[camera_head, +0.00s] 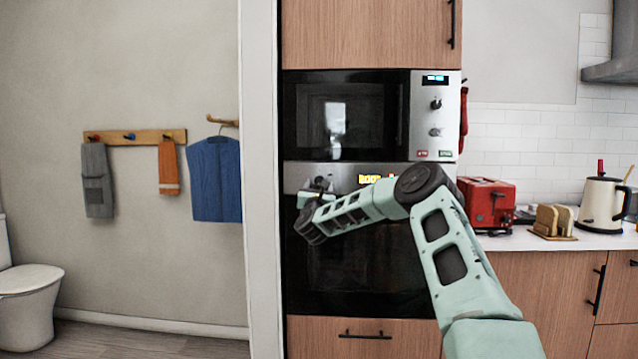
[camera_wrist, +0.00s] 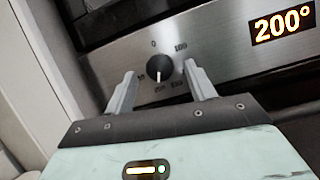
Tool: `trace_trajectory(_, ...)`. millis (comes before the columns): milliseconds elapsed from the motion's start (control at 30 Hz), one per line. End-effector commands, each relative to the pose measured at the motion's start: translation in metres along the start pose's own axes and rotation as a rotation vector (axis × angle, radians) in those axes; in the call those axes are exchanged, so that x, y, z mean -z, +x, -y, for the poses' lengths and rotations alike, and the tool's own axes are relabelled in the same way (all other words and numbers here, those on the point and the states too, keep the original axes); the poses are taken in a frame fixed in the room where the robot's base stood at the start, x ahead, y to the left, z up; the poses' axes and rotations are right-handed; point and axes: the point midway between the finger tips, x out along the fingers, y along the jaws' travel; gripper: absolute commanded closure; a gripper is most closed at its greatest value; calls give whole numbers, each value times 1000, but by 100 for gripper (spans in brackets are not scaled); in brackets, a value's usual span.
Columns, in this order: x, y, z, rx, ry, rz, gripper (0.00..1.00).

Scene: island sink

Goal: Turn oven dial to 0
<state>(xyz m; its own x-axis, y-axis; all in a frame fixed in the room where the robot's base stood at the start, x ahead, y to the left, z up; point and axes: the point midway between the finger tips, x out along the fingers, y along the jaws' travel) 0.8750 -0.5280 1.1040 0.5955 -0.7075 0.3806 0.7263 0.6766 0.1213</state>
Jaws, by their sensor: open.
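The oven dial is a round black knob (camera_wrist: 160,70) with a white pointer line. In the wrist view it sits on the steel oven panel, with "0" printed above it and "100" to its upper right. The pointer line points down, away from the 0. My gripper (camera_wrist: 162,88) is open, with one finger on each side of the dial; I cannot tell whether either touches it. In the head view my gripper (camera_head: 318,188) is at the left end of the panel of the oven (camera_head: 340,270) and hides the dial. The oven display (camera_head: 376,179) reads 200° in the wrist view.
A microwave (camera_head: 345,115) with its own knobs is above the oven. A white wall edge (camera_head: 261,180) stands close to the left. A red toaster (camera_head: 487,203) and a kettle (camera_head: 603,205) stand on the counter to the right.

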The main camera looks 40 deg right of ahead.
Motion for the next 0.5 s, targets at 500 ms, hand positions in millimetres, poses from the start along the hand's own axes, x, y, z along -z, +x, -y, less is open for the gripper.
trace_trajectory(500,0,19,0,-1,-1,-1,45)
